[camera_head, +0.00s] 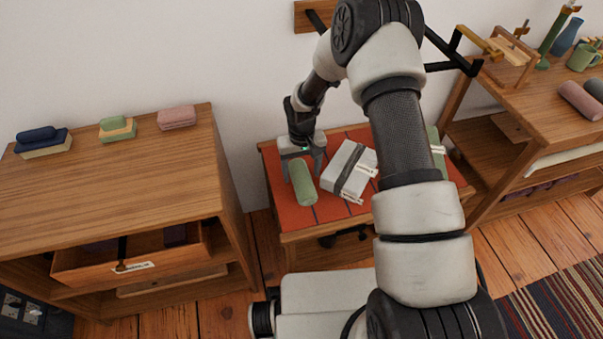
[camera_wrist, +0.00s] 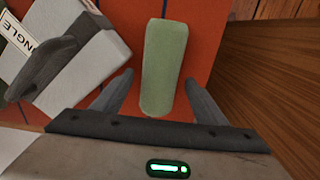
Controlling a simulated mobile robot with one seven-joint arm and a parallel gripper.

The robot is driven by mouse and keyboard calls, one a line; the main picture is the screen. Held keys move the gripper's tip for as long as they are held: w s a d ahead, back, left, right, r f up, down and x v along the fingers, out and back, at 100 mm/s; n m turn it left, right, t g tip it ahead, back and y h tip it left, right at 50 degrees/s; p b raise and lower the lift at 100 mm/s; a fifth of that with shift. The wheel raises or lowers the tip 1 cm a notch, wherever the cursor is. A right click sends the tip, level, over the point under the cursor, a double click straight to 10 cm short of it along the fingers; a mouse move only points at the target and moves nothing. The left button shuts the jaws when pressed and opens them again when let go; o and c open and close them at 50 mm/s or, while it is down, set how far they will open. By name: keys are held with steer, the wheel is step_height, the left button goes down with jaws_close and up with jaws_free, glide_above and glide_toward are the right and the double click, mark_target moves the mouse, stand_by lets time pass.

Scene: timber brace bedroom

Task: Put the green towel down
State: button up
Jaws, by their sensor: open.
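The green towel (camera_head: 302,183) is a rolled, pale green bundle lying on the orange-red cloth on the small table (camera_head: 289,237). It also shows in the wrist view (camera_wrist: 164,68), lengthwise between my fingers. My gripper (camera_head: 302,165) is over the towel's far end, with its fingers on either side. In the wrist view my gripper (camera_wrist: 160,95) is open, with a gap visible between the towel and each finger.
A grey-white box (camera_head: 349,171) with a dark band and a label lies just right of the towel. Another green item (camera_head: 436,150) is partly hidden behind my arm. A wooden cabinet (camera_head: 120,175) with folded cloths stands left, a shelf unit (camera_head: 540,105) right.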

mark_target(302, 175)
step_height(302, 175, up, 11)
steer(key=p, duration=0.2)
steer(key=shift+f, duration=0.2)
stand_by(0.4)
